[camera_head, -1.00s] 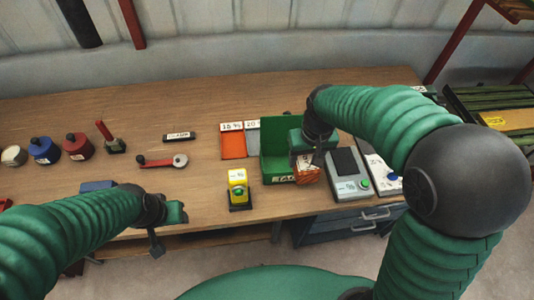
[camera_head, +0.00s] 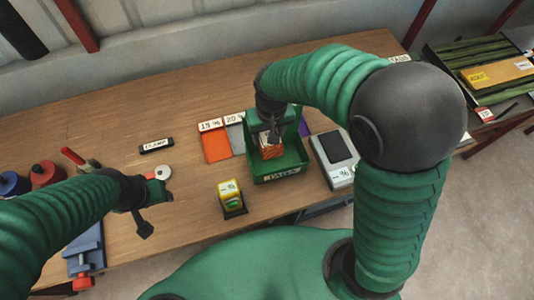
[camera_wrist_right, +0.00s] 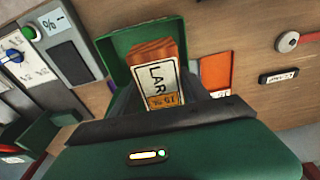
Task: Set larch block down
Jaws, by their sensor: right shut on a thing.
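The larch block (camera_head: 271,150) is a small orange-brown wood block with a white and orange label. It also shows in the right wrist view (camera_wrist_right: 154,78), where the label reads "LAR" and "15 %". My right gripper (camera_head: 268,138) is shut on it and holds it over or inside the green bin (camera_head: 279,174); I cannot tell whether the block touches the bin floor. The bin's wall shows in the right wrist view (camera_wrist_right: 150,35). My left gripper (camera_head: 150,198) is over the left part of the bench, away from the block; its fingers are too small to judge.
Orange (camera_head: 215,147) and grey (camera_head: 237,138) plates marked 15 % and 20 % lie left of the bin. A grey meter (camera_head: 334,158) stands to its right. A yellow device (camera_head: 231,197) stands in front left. A blue vice-like tool (camera_head: 85,250) is at the bench's left front.

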